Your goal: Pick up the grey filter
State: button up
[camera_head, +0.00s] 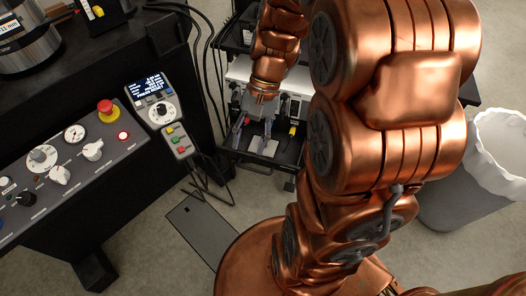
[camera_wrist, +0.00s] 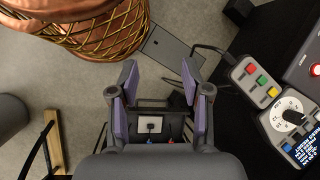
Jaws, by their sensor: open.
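A small light grey square piece, which looks like the grey filter (camera_head: 263,147), lies in a black tray on the cart. It also shows in the wrist view (camera_wrist: 153,121), with a small dark part at its middle. My gripper (camera_head: 253,137) is above the tray, its purple-grey fingers spread apart. In the wrist view my gripper (camera_wrist: 160,84) is open and empty, and the filter lies between the fingers in the picture, apart from them. The fingers partly cover the filter in the head view.
A control panel with a red button (camera_head: 105,106) and a handheld pendant (camera_head: 158,112) are at left, with cables hanging near the cart. A grey bin (camera_head: 463,193) stands at right. A flat grey plate (camera_head: 203,229) lies on the floor.

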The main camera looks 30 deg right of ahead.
aim_at(275, 149)
jog(key=w+d+f+m+t+y+b, duration=0.25)
jog(key=w+d+f+m+b, duration=0.25)
jog(key=d+f, duration=0.45)
jog(key=w+d+f+m+t+y+b, duration=0.25)
jog(key=w+d+f+m+b, duration=0.35)
jog(key=f, duration=0.6)
jog(key=s+d+f+m+t+h+b, duration=0.1)
jog(key=s+d+f+m+t+b, duration=0.3)
jog(key=d+f, duration=0.7)
jog(key=s+d+f+m+t+b, duration=0.1)
jog(key=d+f+m+t+b, duration=0.35)
jog(key=d+f, duration=0.65)
jog(key=shift+m+g, duration=0.25)
jog(key=w+a+b, duration=0.1)
jog(key=w+a, duration=0.3)
jog(key=w, duration=0.1)
jog(key=w+a+b, duration=0.1)
jog(key=w+a, duration=0.3)
jog(key=w, duration=0.1)
jog(key=w+a+b, duration=0.1)
jog(key=w+a, duration=0.4)
jog(key=shift+w+f, duration=0.1)
jog(key=shift+f, duration=0.15)
jog(key=shift+b+x, duration=0.85)
jog(key=shift+x, duration=1.7)
jog(key=shift+d, duration=0.1)
grip_shut()
